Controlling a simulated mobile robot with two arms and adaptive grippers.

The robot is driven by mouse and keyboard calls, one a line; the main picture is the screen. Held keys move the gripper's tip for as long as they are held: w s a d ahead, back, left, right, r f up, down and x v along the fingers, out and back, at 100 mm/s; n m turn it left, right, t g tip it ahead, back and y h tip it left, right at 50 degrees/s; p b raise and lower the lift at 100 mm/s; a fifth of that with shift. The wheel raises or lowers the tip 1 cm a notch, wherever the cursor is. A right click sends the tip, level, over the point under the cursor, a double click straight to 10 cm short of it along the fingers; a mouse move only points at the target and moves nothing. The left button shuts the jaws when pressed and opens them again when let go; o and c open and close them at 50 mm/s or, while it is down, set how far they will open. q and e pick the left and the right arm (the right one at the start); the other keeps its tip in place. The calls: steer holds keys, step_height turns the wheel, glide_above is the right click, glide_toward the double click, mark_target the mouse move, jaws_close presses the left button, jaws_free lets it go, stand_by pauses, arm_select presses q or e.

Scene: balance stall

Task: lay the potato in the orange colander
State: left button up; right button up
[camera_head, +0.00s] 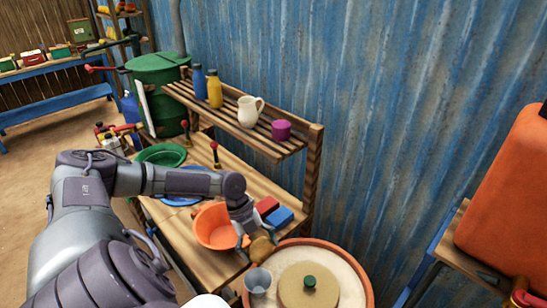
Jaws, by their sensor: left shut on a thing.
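The orange colander (212,232) stands on the wooden table, just left of my left gripper. My left gripper (255,236) points down and is shut on the potato (263,248), a brownish rounded thing. The potato is beside the colander's right rim, not inside it, near the edge of the round tub. The fingers partly hide the potato, and I cannot tell its exact height above the table. My right gripper is not in view.
Red and blue blocks (280,216) lie right of the colander. A round tub (358,283) with a lid and a grey cup (258,281) stands in front. Blue (171,199) and green (161,153) basins are behind my arm. A slatted shelf (222,113) rises behind.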

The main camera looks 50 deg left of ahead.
arm_select(q)
steer(key=a+b, duration=0.2)
steer(key=a, duration=0.2)
steer(key=a+f+b, duration=0.1)
steer(key=a, duration=0.3)
steer(key=a+b, duration=0.2)
steer(key=a, duration=0.2)
steer(key=shift+w+a+f+b, duration=0.1)
steer(key=shift+w+f+b, duration=0.2)
steer(key=shift+w, duration=0.1)
steer(key=a+b, duration=0.9)
steer(key=a, duration=0.1)
steer(key=shift+w+f, duration=0.15)
steer(key=shift+w, duration=0.15)
steer(key=shift+d, duration=0.15)
steer(key=shift+d+p, duration=0.2)
steer(key=shift+p, duration=0.1)
steer(key=shift+f, duration=0.15)
